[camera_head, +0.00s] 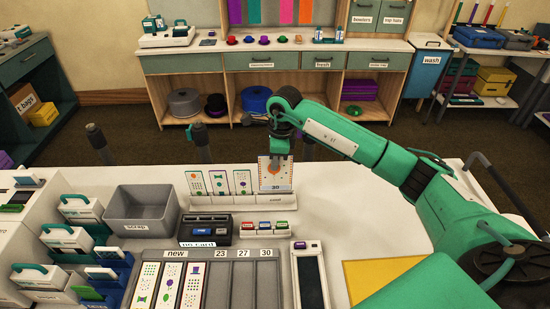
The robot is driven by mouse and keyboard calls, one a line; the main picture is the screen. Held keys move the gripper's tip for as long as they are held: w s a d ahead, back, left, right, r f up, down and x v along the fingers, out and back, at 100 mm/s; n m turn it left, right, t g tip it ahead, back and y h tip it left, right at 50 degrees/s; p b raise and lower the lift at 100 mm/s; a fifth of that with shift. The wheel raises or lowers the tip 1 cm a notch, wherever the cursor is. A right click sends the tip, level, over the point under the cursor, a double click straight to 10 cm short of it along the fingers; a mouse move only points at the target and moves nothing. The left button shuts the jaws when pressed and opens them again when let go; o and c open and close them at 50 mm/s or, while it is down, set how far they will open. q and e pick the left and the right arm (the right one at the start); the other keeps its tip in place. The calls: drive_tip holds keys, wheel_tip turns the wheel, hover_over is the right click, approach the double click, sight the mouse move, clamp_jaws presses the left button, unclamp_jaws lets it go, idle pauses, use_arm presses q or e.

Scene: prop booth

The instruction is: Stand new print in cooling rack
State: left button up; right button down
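My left gripper is not in view.
A grey tray (240,285) marked new, 23, 27 and 30 holds prints at its left. A dark device (206,230) with a "no card" sign, small coloured blocks (270,229) and a scrap bin (142,226) are nearby. The counter right of the rack is clear.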

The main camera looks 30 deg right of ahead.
drive_tip(key=shift+f+b, duration=0.3)
drive_tip(key=shift+f, duration=0.1)
idle(0.5)
drive_tip(key=shift+f+b, duration=1.85)
drive_tip(key=shift+f, duration=0.45)
drive_tip(key=c, duration=1.6)
unclamp_jaws()
drive_tip(key=shift+o, duration=0.2)
drive_tip(key=r+b, duration=0.1)
drive_tip(key=r, duration=0.3)
drive_tip(key=d+r+b, duration=0.1)
drive_tip(key=r, duration=0.3)
drive_tip(key=r+b, duration=0.1)
drive_tip(key=r, duration=0.3)
drive_tip(key=shift+s+d+r, duration=0.2)
drive_tip(key=shift+s, duration=0.1)
drive_tip(key=shift+r, duration=0.6)
